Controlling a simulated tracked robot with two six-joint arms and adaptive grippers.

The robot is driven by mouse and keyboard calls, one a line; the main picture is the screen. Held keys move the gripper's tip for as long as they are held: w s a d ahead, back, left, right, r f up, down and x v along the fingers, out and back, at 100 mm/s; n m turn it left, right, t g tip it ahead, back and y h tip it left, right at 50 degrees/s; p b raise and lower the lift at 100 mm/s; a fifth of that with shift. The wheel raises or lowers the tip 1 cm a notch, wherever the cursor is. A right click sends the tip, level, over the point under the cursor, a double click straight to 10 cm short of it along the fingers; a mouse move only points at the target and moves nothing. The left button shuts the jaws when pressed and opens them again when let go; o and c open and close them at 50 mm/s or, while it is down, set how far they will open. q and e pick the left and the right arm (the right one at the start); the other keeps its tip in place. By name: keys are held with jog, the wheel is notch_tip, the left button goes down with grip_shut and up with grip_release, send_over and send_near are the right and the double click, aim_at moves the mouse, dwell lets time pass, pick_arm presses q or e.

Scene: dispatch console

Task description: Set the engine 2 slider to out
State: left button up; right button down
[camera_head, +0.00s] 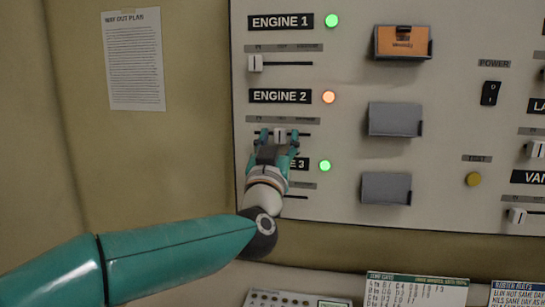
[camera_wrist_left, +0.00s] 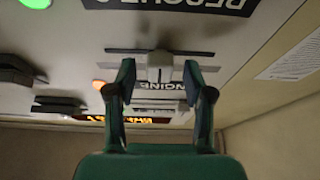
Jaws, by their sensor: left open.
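The engine 2 slider (camera_head: 280,134) is a small white knob on a dark horizontal slot under the ENGINE 2 label (camera_head: 280,96). It stands near the middle of its slot. The engine 2 lamp (camera_head: 328,97) glows orange. My left gripper (camera_head: 280,139) is open at the panel, with one finger on each side of the knob. In the left wrist view the knob (camera_wrist_left: 160,66) lies between the open fingertips (camera_wrist_left: 159,72), with a gap showing on both sides. The gripper hides part of the ENGINE 3 label and slider. My right gripper is not in view.
The engine 1 slider (camera_head: 255,63) above sits at the left end of its slot. Card holders (camera_head: 395,119) stick out to the right; the top one holds an orange card (camera_head: 402,42). A black power switch (camera_head: 491,93) and yellow test button (camera_head: 474,180) are farther right.

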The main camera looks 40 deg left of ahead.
pick_arm(q)
jog(key=v, duration=1.1)
jog(key=shift+s, duration=0.3)
jog(key=shift+d+f, duration=0.1)
jog(key=shift+d, duration=0.05)
